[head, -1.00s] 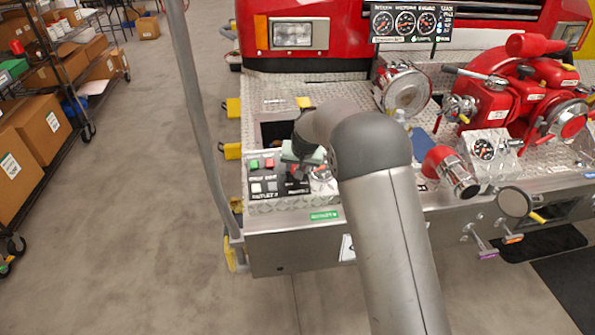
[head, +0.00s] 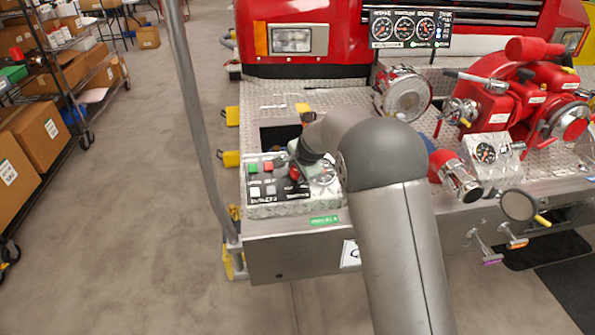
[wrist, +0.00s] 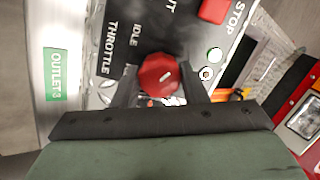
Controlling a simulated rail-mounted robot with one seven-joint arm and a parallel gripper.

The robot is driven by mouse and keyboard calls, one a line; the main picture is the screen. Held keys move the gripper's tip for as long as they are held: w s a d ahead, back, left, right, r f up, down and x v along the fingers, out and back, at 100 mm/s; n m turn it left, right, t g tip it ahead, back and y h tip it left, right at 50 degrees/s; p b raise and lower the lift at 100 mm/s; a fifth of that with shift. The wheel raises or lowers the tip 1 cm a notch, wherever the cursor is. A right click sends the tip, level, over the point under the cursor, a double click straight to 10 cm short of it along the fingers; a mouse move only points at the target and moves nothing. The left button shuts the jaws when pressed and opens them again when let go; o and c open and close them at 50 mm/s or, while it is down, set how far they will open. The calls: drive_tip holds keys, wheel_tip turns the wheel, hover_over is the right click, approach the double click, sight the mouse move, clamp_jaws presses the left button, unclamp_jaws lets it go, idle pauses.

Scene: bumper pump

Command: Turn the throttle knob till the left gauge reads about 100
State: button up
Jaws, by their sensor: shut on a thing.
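The red throttle knob (wrist: 158,75) has a white mark on top and sits between my fingertips, beside the THROTTLE and IDLE lettering. My gripper (wrist: 158,82) is shut on it. In the head view my gripper (head: 294,172) is over the right part of the control panel (head: 262,208), and the knob is mostly hidden there. The upper display has three dials, with the leftmost dial (head: 383,29) marked INTAKE. The needle readings are too small to tell.
Green and red buttons (head: 267,166) are on the control panel. A second bumper gauge (head: 485,153) stands right, beside a red outlet with a metal cap (head: 460,182) and the red pump (head: 510,100). A grey upright pole (head: 197,110) stands left of the bumper.

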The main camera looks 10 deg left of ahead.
drive_tip(key=shift+m, duration=1.6)
drive_tip(key=o, duration=1)
drive_tip(key=shift+c, duration=0.2)
drive_tip(key=v, duration=1.7)
drive_tip(key=shift+s+d, duration=0.2)
drive_tip(key=shift+s, duration=0.3)
